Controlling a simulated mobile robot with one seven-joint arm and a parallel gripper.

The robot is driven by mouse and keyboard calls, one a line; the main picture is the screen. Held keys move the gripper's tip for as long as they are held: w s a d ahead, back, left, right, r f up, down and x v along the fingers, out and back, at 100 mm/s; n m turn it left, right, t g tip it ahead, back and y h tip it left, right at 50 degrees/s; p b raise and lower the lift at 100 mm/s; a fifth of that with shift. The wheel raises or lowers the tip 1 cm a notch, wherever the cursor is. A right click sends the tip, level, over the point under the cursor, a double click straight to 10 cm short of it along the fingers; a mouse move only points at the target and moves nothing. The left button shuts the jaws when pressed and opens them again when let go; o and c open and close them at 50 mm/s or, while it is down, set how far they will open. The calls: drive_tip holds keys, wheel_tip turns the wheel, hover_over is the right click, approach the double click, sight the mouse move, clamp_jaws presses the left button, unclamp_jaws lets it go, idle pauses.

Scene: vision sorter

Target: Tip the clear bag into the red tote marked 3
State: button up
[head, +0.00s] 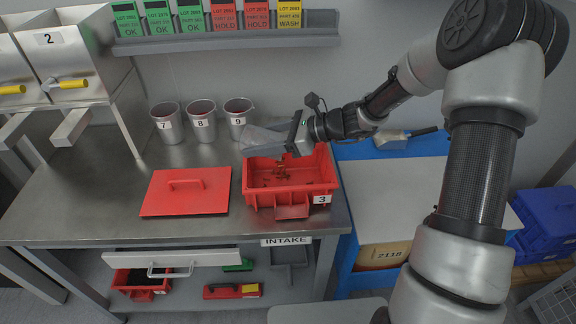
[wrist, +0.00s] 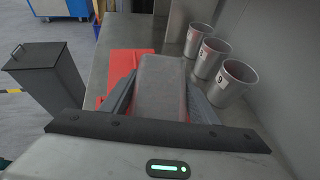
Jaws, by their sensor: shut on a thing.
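The red tote (head: 262,198) marked 3 stands open on the steel bench, at its right end. My gripper (head: 292,136) is above the tote's back part, with its fingers toward the left. It is shut on the clear bag (head: 262,139), a greyish see-through shape that lies nearly level and tilted over the tote's back left. In the wrist view the bag (wrist: 165,88) fills the gap between the two fingers. Small brown pieces (head: 283,167) show below the bag, in or just above the tote; I cannot tell if they are falling.
A red lid (head: 187,203) lies flat left of the tote. Steel cups marked 7 (head: 168,131), 8 (head: 203,128) and 9 (head: 238,122) stand behind, cup 9 close to the bag. A blue-edged cart (head: 400,190) stands right of the bench.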

drive_tip(key=shift+s+d+r+t+y+b, duration=0.1)
drive_tip(key=shift+d+r+t+y+b, duration=0.2)
drive_tip(key=shift+y+b, duration=0.4)
drive_tip(key=shift+s+d+r+t+y+b, duration=0.1)
drive_tip(key=shift+d+r+y+b, duration=0.3)
drive_tip(key=shift+y+b, duration=0.3)
drive_tip(key=shift+c, duration=0.2)
idle(0.9)
